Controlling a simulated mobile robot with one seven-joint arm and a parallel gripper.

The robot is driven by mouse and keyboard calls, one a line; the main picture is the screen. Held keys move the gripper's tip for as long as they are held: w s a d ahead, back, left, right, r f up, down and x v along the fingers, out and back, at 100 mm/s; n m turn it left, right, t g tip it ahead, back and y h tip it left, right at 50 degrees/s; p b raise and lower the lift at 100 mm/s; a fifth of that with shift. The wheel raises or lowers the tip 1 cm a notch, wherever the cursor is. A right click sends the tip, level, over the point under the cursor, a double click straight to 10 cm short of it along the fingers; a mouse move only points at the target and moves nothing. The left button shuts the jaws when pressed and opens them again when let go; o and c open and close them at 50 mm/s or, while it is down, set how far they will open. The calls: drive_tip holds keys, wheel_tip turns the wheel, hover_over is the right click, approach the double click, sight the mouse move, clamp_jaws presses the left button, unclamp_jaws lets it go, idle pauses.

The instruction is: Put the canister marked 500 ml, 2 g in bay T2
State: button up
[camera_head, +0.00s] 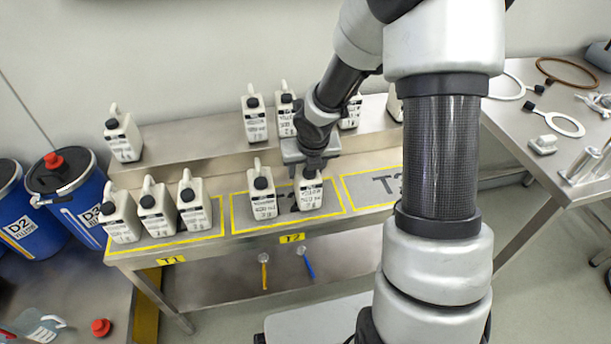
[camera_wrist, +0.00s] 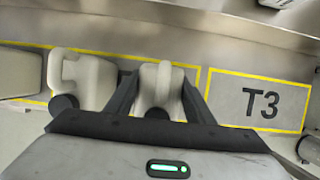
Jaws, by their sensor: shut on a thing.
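My gripper (camera_head: 308,162) is shut on a white canister (camera_head: 309,194) with a black cap and a printed label. This canister is in bay T2 (camera_head: 341,211), a yellow-outlined area with a T2 tag on the table's front edge. It appears upright at the table top; I cannot tell if it touches. A second white canister (camera_head: 262,193) stands in the same bay, to its left. In the wrist view, the held canister (camera_wrist: 162,85) is between my gripper's fingers (camera_wrist: 160,92), with the other canister (camera_wrist: 85,75) at left. The label print is too small to read surely.
Several canisters stand in bay T1 (camera_head: 215,232), and others on the raised back shelf (camera_head: 175,146). Bay T3 (camera_wrist: 290,103) looks clear in the wrist view. Blue drums (camera_head: 72,200) stand at left. A side table (camera_head: 500,112) with loose tools is at right.

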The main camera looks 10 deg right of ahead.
drive_tip(key=shift+f, duration=0.35)
drive_tip(key=o, duration=1.4)
drive_tip(key=shift+s+r+p, duration=0.1)
drive_tip(key=shift+r+p, duration=0.3)
drive_tip(key=shift+r, duration=0.15)
drive_tip(key=p+v, duration=0.6)
drive_tip(key=v, duration=0.5)
drive_tip(key=shift+s, duration=0.15)
